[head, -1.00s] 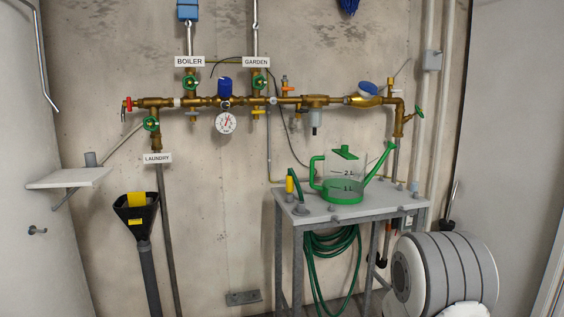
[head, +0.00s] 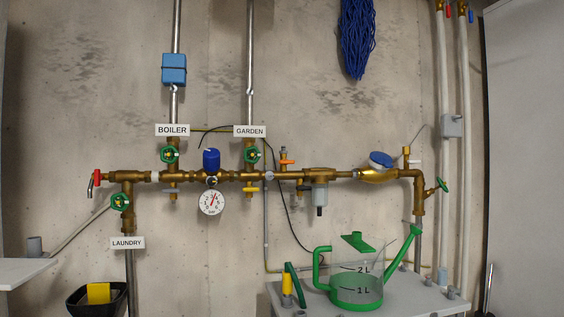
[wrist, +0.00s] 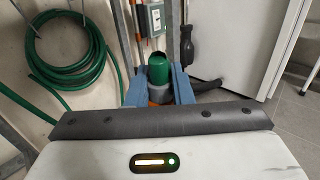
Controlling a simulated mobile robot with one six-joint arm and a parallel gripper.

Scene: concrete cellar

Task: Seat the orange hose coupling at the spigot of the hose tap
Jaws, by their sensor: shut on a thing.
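In the wrist view my gripper (wrist: 154,82) has its two blue fingers closed around a part with an orange band (wrist: 158,95), which looks like the orange hose coupling. A green cylindrical piece (wrist: 158,68) with a dark open end rises beyond the band. The lower part of the coupling is hidden behind my dark gripper body. In the head view a tap with a red handle (head: 97,177) and a short downward spout sits at the left end of the brass pipe. I cannot tell for sure that it is the hose tap. My gripper is outside the head view.
The brass pipe (head: 235,175) carries valves, a gauge (head: 212,202) and a filter (head: 319,195). A watering can (head: 355,290) stands on the table (head: 417,297) below. A coiled green hose (wrist: 65,52) hangs in the wrist view.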

